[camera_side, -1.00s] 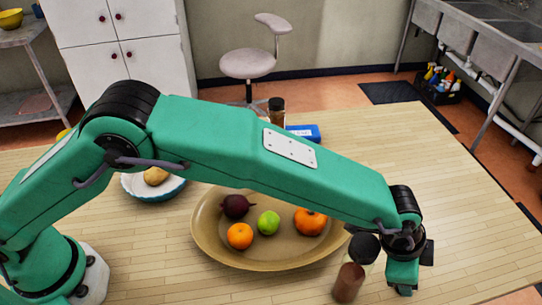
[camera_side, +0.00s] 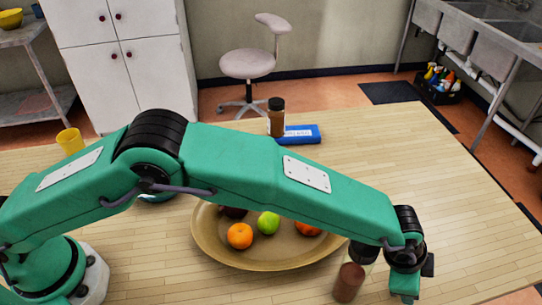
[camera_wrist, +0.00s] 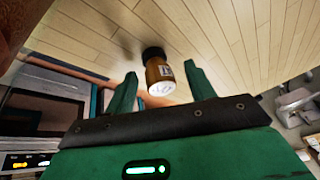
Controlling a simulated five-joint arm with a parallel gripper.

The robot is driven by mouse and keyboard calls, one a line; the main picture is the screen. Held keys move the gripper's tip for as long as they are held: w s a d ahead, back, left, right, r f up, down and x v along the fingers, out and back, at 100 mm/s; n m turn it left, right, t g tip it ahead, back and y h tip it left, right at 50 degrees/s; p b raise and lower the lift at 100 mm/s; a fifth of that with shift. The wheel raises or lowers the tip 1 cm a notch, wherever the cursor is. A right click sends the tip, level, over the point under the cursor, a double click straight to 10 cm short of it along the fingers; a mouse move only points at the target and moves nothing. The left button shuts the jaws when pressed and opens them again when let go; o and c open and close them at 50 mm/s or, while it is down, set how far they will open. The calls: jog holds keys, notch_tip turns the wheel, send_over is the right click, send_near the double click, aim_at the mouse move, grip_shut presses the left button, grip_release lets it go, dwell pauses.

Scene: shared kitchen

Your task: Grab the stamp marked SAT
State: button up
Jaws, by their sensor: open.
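My gripper (camera_side: 404,294) is low over the right front of the table, with its jaws partly cut off by the bottom edge in the side view. In the wrist view my gripper (camera_wrist: 161,72) is open, with its two green fingers apart. A brown, round item (camera_wrist: 159,72) with a black end and a pale end bearing small dark marks shows between the fingers, apart from them. I cannot read SAT on anything.
A tan bowl (camera_side: 268,262) with an orange, a green apple and other fruit lies left of my gripper. A brown jar (camera_side: 276,124) and a blue box (camera_side: 305,133) stand at the back. A yellow cup (camera_side: 70,141) is at the far left. The table's right side is clear.

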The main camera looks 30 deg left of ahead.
jog(key=c, duration=1.1)
jog(key=shift+o, duration=0.2)
jog(key=shift+r, duration=0.1)
jog(key=shift+c, duration=0.5)
notch_tip(320, 180, up, 10)
jog(key=shift+f, duration=0.1)
grip_shut()
